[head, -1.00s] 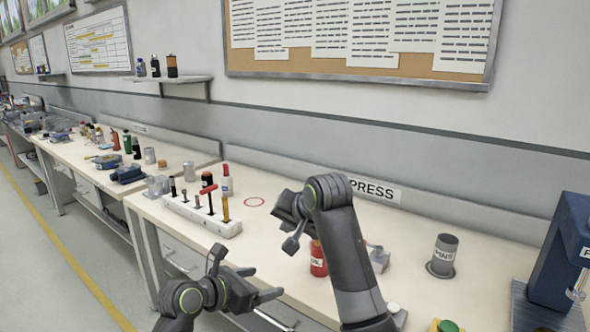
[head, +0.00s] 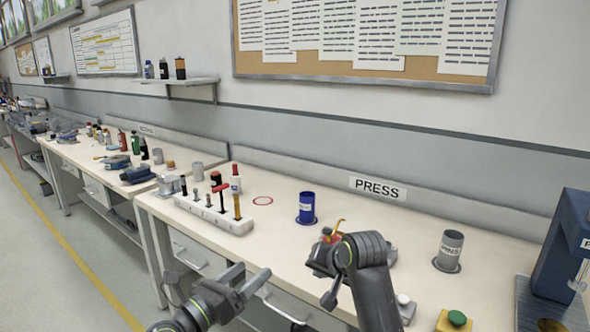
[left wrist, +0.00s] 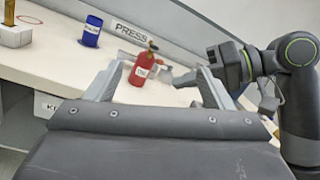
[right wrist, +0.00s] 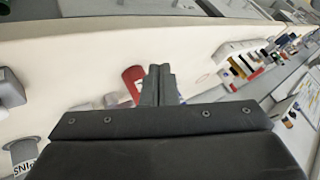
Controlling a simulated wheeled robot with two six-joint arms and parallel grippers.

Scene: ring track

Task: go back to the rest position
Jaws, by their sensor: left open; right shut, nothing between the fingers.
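My left gripper (head: 250,280) is open and empty in front of the bench's front edge. In the left wrist view its two fingers (left wrist: 158,85) stand apart, with a red bottle (left wrist: 144,69) beyond them on the bench. In the head view my right gripper hides most of that bottle.
A blue cup (head: 306,208), a grey cup (head: 450,250), a white tool block (head: 212,213) and a blue press (head: 567,245) stand on the bench (head: 400,225). A green button (head: 457,318) is near the front right. The floor (head: 60,270) at left is clear.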

